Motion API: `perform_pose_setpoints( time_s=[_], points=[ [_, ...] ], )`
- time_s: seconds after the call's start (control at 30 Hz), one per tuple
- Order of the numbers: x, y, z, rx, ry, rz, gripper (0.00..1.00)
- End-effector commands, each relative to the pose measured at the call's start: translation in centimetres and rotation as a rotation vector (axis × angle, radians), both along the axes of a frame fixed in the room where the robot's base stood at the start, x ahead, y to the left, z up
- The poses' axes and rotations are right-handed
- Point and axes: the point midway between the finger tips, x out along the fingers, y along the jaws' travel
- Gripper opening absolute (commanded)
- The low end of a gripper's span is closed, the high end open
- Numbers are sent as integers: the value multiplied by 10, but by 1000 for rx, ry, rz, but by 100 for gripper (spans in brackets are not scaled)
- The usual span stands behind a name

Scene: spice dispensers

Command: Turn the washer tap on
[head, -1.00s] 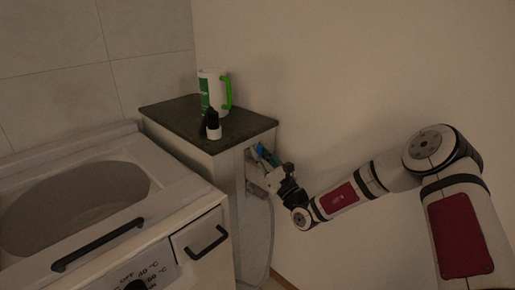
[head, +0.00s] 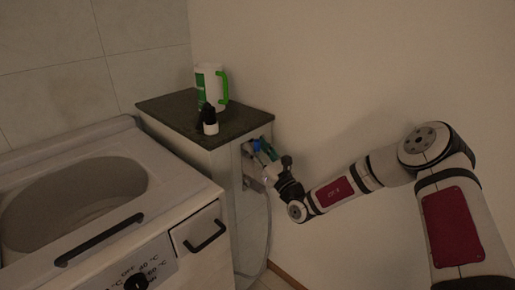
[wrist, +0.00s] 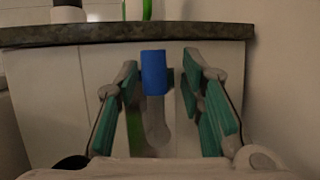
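The washer tap has a blue handle (wrist: 154,72), with a grey pipe-like body (wrist: 157,125) below it. The blue handle also shows in the head view (head: 257,145), at the right side of the dark-topped cabinet. My gripper (wrist: 178,78) is open, its teal-padded fingers on either side of the blue handle with visible gaps. In the head view my gripper (head: 265,156) reaches the tap from the right and partly hides it. A green strip shows beside the tap body, partly behind the left finger; I cannot tell what it is.
The cabinet's dark top (head: 178,116) carries a white jug with a green handle (head: 210,88) and a small black-and-white bottle (head: 209,120). The washing machine (head: 185,205) stands at left. A hose (head: 268,225) hangs below the tap. The wall is close at right.

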Motion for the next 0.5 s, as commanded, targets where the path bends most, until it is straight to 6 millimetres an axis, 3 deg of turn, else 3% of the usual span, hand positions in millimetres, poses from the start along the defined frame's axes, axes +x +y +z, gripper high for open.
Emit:
perform_pose_setpoints(
  time_s=[0.27, 0.5],
  points=[
    [-6, -4, -3, -1, 0, 2, 36],
    [-36, -30, -19, -1, 3, 0, 36]
  ],
)
